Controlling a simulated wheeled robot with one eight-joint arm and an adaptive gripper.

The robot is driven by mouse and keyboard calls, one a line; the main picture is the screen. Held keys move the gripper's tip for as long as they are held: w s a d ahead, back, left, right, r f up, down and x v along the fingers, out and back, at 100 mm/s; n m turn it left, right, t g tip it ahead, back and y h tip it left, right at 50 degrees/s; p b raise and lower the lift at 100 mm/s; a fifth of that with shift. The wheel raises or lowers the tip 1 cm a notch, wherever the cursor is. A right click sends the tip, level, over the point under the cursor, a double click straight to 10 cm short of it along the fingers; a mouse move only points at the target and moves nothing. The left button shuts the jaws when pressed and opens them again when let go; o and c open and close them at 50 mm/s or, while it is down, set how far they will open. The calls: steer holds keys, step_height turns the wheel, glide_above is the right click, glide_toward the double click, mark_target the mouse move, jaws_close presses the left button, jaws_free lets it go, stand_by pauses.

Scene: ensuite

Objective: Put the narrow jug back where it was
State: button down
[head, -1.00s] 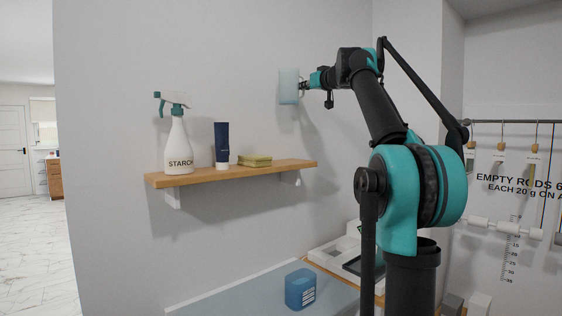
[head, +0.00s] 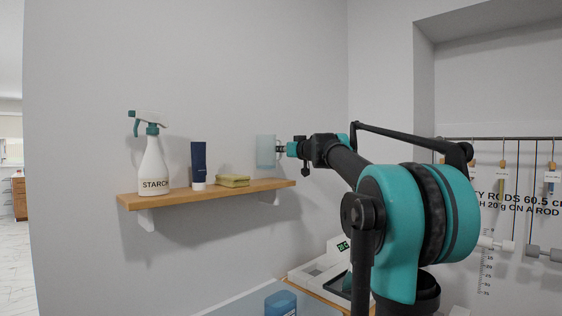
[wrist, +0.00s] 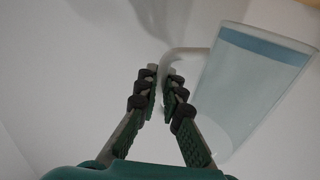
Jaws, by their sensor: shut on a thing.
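The narrow jug (head: 265,152) is pale blue and see-through, and looks upright in the head view. It is just above the right end of the wooden shelf (head: 277,184), with a small gap seeming to show beneath it. My gripper (head: 281,149) comes from the right and is shut on the jug's handle. In the wrist view the fingers (wrist: 162,88) close around the pale handle, and the jug body (wrist: 254,80) with a blue band near one end lies to their right.
On the shelf stand a starch spray bottle (head: 154,168), a dark blue tube (head: 198,165) and a folded yellow-green cloth (head: 233,181). The shelf's right end, beyond the cloth, is bare. A blue container (head: 281,303) and a white scale (head: 325,268) are below. Rods hang at the right.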

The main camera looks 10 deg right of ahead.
steer(key=shift+f, duration=1.95)
steer(key=c, duration=1.7)
jaws_free()
steer(key=shift+f, duration=0.1)
steer(key=v, duration=1.2)
